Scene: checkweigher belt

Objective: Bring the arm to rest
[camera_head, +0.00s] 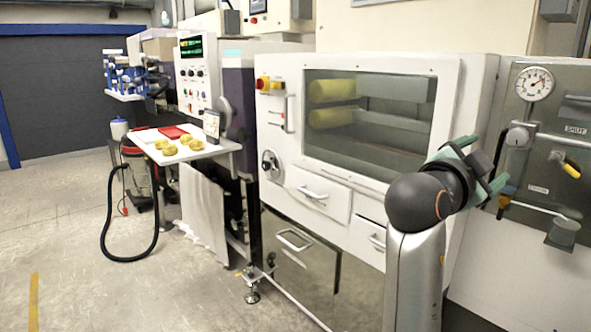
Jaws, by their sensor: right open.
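My right arm (415,270) rises from the bottom right, in front of the white machine. Its gripper (485,168) is at the raised end of the arm, turned away to the right, with greenish fingers spread apart. I see nothing held between them. The gripper overlaps the right edge of the white machine in the picture; I cannot tell how far it is from the panel behind. My left gripper is not in view.
The white machine (340,200) has a window, drawers and handles. A grey panel (550,120) with a gauge (534,84) and levers stands at right. A white shelf (220,149) at left holds several yellowish items (168,149) and a red tray (173,132). The left floor is mostly clear.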

